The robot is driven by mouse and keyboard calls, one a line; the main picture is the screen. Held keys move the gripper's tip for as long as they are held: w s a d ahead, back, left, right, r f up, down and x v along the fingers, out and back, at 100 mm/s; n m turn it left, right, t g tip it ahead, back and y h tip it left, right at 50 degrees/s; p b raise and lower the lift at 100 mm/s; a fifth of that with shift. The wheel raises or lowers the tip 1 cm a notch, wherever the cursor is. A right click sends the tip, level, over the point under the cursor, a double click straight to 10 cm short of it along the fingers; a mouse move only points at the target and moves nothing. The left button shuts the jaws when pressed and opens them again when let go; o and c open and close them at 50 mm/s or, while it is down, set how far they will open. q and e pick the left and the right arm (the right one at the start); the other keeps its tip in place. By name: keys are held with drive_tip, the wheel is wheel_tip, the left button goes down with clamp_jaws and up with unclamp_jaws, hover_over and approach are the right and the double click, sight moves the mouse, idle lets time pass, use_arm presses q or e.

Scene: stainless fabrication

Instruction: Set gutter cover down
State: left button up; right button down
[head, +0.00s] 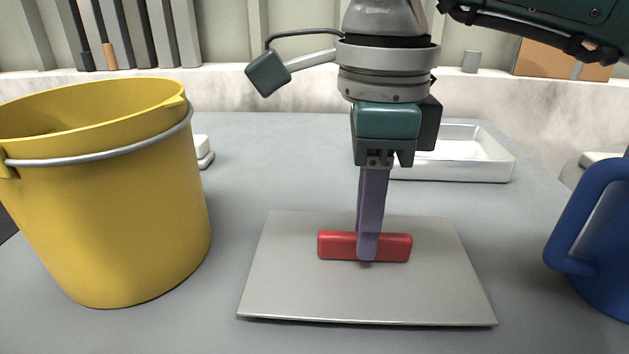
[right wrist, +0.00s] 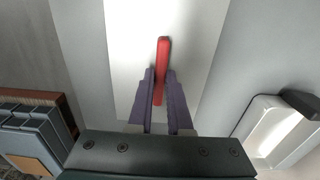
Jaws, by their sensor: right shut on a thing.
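The gutter cover (head: 290,290) looks like a flat light grey plate with a red bar handle (head: 333,245) across its middle. It lies level, on the grey table or just above it, with a thin dark shadow along its front edge. My right gripper (head: 368,252) points straight down, its purple fingers shut on the red handle. In the right wrist view, the handle (right wrist: 162,52) stands between the two fingers, and the pale plate (right wrist: 130,40) spreads beneath. My left gripper is not in view.
A yellow bucket (head: 110,220) stands left of the plate, and a blue mug (head: 600,240) stands at the right edge. A white tray (head: 470,172) is behind the plate. The grey table (head: 265,150) is clear around the plate.

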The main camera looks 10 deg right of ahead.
drive_tip(key=shift+f, duration=0.1)
drive_tip(key=c, duration=1.3)
unclamp_jaws()
drive_tip(key=shift+f, duration=0.1)
drive_tip(key=o, duration=0.5)
drive_tip(key=shift+c, duration=0.2)
wheel_tip(320, 180, up, 12)
drive_tip(key=shift+r+p, duration=0.25)
drive_tip(key=shift+p, duration=0.15)
